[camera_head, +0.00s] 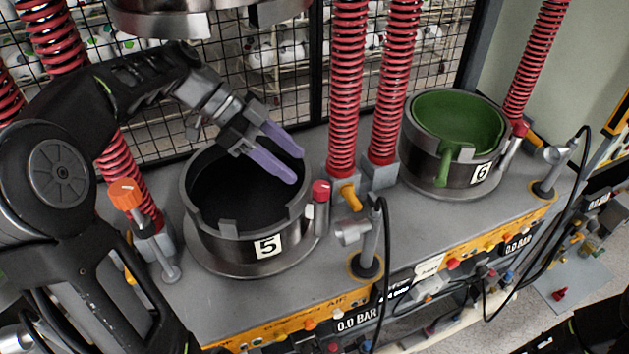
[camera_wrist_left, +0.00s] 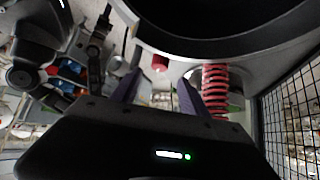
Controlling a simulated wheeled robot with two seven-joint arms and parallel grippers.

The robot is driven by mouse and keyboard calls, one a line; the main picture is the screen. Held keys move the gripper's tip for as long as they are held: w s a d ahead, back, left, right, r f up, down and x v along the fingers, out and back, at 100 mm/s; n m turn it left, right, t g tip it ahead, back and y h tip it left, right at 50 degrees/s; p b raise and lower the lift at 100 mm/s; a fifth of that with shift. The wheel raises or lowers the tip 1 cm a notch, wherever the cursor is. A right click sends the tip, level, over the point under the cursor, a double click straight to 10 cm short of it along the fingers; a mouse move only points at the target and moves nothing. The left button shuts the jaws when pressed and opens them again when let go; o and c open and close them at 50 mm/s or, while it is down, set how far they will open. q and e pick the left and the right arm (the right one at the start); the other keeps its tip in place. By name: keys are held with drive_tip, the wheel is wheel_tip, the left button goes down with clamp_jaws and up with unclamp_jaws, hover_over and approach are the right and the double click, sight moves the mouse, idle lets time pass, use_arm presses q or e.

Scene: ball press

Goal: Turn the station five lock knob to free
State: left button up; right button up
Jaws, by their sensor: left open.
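Station five is a round dark pot marked 5 (camera_head: 266,246), with a black, empty-looking inside. A red-capped knob (camera_head: 321,190) stands upright at its right rim. An orange knob (camera_head: 125,194) stands on a post left of the pot. I cannot tell which of these is the lock knob, nor read a lock or free mark. My left gripper (camera_head: 292,166) is open and empty, its purple fingers over the pot's right rear side, apart from both knobs. In the left wrist view a red knob (camera_wrist_left: 160,62) shows beyond the fingers, below the pot's rim (camera_wrist_left: 225,49).
Red springs (camera_head: 343,90) rise behind and between the stations. A metal press head (camera_head: 210,12) hangs above. Station six holds a green-lined pot (camera_head: 457,122) at the right. A nozzle on a post (camera_head: 362,240) with a black cable stands right of station five. Wire mesh closes the back.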

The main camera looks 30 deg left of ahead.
sight(318, 185)
use_arm(q)
drive_tip(key=b+x, duration=0.3)
drive_tip(key=shift+s+a+f, duration=0.1)
drive_tip(key=shift+a+f, duration=0.05)
drive_tip(key=shift+a, duration=0.05)
drive_tip(key=x, duration=0.3)
drive_tip(key=shift+d, duration=0.3)
drive_tip(key=shift+w+d+f, duration=0.25)
drive_tip(key=shift+d+f, duration=0.05)
drive_tip(key=shift+d, duration=0.05)
clamp_jaws()
